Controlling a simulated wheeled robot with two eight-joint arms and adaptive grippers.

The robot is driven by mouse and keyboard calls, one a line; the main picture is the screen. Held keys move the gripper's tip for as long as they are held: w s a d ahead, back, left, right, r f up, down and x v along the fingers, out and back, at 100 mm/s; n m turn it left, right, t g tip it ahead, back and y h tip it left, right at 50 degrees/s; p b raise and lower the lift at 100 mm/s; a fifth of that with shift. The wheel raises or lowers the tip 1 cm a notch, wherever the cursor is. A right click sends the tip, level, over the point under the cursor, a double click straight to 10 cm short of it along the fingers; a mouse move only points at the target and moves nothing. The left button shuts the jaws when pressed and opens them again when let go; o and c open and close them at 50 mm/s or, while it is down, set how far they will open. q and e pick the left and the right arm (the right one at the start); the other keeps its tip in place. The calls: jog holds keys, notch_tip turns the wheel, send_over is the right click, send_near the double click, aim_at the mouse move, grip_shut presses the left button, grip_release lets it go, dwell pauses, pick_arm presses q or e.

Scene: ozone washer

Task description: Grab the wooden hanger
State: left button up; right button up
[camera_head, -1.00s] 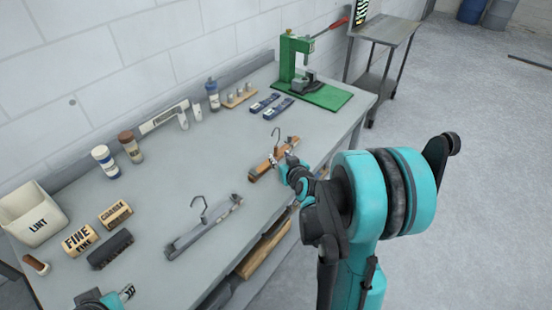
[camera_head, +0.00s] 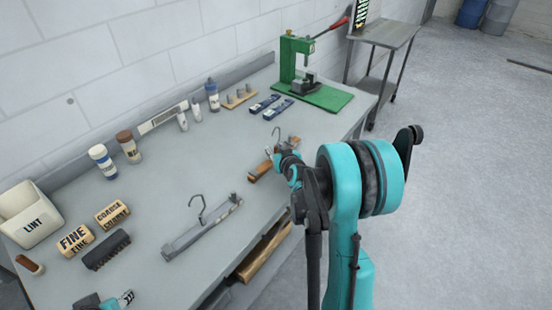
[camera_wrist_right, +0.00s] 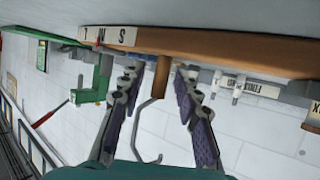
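The wooden hanger (camera_head: 259,170) lies on the grey bench with its metal hook up, partly hidden behind my right gripper (camera_head: 276,155). In the right wrist view the brown hanger bar (camera_wrist_right: 215,46) runs across the top, with its hook below. My right gripper also shows there (camera_wrist_right: 159,78), its two purple-padded fingers open on either side of the hanger's middle block and hook. Gaps show between the fingers and the block. A grey hanger (camera_head: 203,228) lies nearer on the bench. My left gripper (camera_head: 122,299) shows only partly at the bottom left edge; its opening is unclear.
A green press (camera_head: 318,92) stands at the bench's far end, with blue tools (camera_head: 264,104) before it. Bottles (camera_head: 103,160), a LINT bin (camera_head: 30,215), FINE and COARSE blocks (camera_head: 76,240) and a dark brush (camera_head: 107,250) line the left. Bare bench lies between the hangers.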

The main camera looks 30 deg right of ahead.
grip_shut()
jog(key=shift+r, duration=0.1)
